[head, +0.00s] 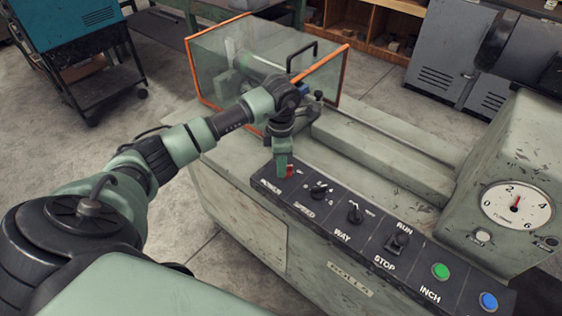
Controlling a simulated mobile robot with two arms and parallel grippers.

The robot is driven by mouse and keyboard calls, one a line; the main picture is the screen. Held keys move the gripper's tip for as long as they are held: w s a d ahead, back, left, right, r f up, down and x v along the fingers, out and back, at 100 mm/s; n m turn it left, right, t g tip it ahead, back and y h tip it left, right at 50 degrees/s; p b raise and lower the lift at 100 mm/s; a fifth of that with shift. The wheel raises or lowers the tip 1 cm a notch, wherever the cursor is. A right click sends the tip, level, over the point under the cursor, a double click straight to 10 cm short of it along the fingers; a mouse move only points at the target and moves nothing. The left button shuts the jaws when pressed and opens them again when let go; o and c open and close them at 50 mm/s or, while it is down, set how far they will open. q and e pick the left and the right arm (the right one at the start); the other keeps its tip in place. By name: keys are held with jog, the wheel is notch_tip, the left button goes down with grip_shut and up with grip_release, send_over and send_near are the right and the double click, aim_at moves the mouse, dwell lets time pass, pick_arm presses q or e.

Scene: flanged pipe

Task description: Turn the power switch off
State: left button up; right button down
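The power switch (289,171) shows as a small red piece at the left end of the black control panel (329,209), by the label POWER. My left gripper (283,168) points down right at the switch and hides most of it. The gripper is small here, and I cannot tell whether its fingers are apart, closed or touching the switch. Whether the switch is on or off is also hidden. My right gripper is not in view.
Along the panel sit a speed knob (319,190), a way knob (355,213), a run/stop switch (397,243), a green button (440,271) and a blue button (488,302). An orange-framed clear guard (329,76) stands behind my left wrist. A dial gauge (516,205) is at right.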

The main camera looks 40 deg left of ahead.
pick_arm(q)
grip_shut()
jog(key=shift+n, duration=0.4)
jog(key=n, duration=0.2)
jog(key=shift+s+d+n+b, duration=0.1)
jog(key=shift+d+n+b, duration=0.05)
jog(key=shift+n+b, duration=0.2)
jog(key=n, duration=0.3)
jog(key=shift+d+n, duration=0.15)
jog(key=shift+n, duration=0.2)
jog(key=n, duration=0.5)
jog(key=shift+d+r, duration=0.1)
jog(key=shift+d, duration=0.2)
jog(key=n, duration=0.5)
jog(key=shift+d+n, duration=0.2)
jog(key=shift+n, duration=0.2)
